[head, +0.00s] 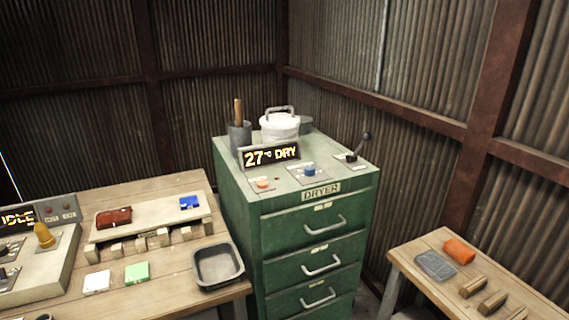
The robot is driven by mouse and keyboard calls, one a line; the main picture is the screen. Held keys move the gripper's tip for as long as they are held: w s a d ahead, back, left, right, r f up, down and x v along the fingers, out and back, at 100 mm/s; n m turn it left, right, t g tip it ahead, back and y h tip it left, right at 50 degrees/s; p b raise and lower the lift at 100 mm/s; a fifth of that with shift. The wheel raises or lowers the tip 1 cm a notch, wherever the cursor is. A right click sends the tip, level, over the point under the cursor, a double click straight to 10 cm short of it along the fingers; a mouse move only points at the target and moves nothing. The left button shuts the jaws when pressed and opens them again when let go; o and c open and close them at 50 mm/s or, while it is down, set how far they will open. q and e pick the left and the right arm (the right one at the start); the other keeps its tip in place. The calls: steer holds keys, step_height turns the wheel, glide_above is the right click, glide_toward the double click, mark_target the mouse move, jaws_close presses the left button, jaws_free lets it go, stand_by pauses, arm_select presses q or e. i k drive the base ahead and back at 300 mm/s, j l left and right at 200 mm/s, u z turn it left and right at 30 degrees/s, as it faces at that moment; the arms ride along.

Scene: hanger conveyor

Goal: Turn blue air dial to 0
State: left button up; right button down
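The blue dial (309,170) sits on a small plate on top of the green dryer cabinet (235,195), between an orange dial (262,184) and a black lever (358,149). Its pointer setting is too small to read. A display (270,156) behind the dials reads "27°C DRY". A "DRYER" label (321,191) is on the cabinet's front edge. Neither of my grippers shows in the head view.
A wooden table with a black tray (218,266) is at left. A lower bench (440,245) is at right.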

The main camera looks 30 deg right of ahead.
mark_target(309, 170)
steer(key=z, duration=1.2)
